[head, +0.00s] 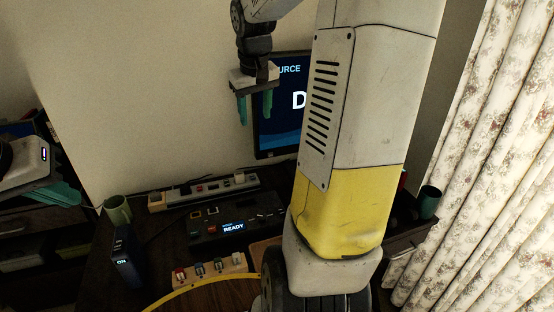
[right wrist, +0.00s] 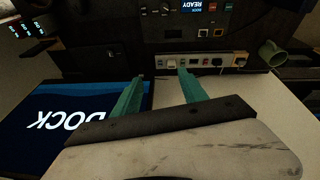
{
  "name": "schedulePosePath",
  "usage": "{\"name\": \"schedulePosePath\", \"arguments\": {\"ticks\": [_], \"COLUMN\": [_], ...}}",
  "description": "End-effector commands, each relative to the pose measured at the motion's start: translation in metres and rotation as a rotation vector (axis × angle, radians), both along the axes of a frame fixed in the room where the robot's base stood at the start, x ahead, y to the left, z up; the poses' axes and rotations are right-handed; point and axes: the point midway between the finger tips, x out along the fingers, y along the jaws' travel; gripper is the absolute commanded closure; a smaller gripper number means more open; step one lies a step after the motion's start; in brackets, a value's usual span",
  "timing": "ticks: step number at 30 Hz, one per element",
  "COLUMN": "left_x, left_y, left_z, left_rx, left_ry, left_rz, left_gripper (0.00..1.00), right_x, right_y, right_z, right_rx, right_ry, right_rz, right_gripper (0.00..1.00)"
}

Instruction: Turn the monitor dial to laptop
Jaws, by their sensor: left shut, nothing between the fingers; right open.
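The monitor (head: 275,135) stands against the wall, partly hidden by my own arm; its screen reads "URCE" and a "D". In the right wrist view the monitor (right wrist: 105,98) appears upside down and reads "DOCK". A black control panel (head: 212,240) on the desk has a "READY" display; the panel (right wrist: 173,27) shows small dark knobs in the right wrist view. I cannot tell which knob is the monitor dial. My right gripper (head: 254,108) is open and empty, in front of the monitor's left edge. My left gripper (head: 62,194) is shut and empty at far left, away from the panel.
A power strip (head: 205,190) lies behind the panel. A green mug (head: 117,210), a black box reading "ON" (head: 125,258) and a switch strip (head: 210,270) stand nearby. A dark cup (head: 429,202) is at right beside a floral curtain (head: 500,170). My arm blocks the desk's right-middle.

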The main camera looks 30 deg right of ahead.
Motion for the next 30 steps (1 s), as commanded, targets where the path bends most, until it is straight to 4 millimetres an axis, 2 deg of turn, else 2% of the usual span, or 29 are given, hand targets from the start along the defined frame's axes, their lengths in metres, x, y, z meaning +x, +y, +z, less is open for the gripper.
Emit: {"name": "schedulePosePath", "arguments": {"ticks": [1, 3, 5, 9, 13, 18, 21, 24, 30], "left_x": [0.000, 0.000, 0.000, 0.000, 0.000, 0.000, 0.000, 0.000, 0.000], "left_y": [0.000, 0.000, 0.000, 0.000, 0.000, 0.000, 0.000, 0.000, 0.000], "left_z": [0.000, 0.000, 0.000, 0.000, 0.000, 0.000, 0.000, 0.000, 0.000], "left_rx": [0.000, 0.000, 0.000, 0.000, 0.000, 0.000, 0.000, 0.000, 0.000], "left_ry": [0.000, 0.000, 0.000, 0.000, 0.000, 0.000, 0.000, 0.000, 0.000], "left_rz": [0.000, 0.000, 0.000, 0.000, 0.000, 0.000, 0.000, 0.000, 0.000], "left_gripper": [1.00, 1.00, 1.00, 1.00, 1.00, 1.00, 1.00, 1.00, 1.00], "right_x": [0.019, 0.042, 0.060, 0.092, 0.108, 0.110, 0.106, 0.103, 0.100], "right_y": [-0.018, -0.042, -0.064, -0.119, -0.173, -0.231, -0.252, -0.263, -0.268], "right_z": [-0.016, -0.035, -0.054, -0.107, -0.165, -0.231, -0.257, -0.272, -0.296], "right_rx": [-0.004, -0.009, -0.008, 0.009, 0.040, 0.081, 0.099, 0.110, 0.114], "right_ry": [0.034, 0.068, 0.097, 0.156, 0.202, 0.242, 0.255, 0.262, 0.267], "right_rz": [-0.011, -0.021, -0.030, -0.062, -0.104, -0.166, -0.193, -0.208, -0.215], "right_gripper": [0.50, 0.50, 0.50, 0.50, 0.50, 0.50, 0.50, 0.50, 0.50]}}
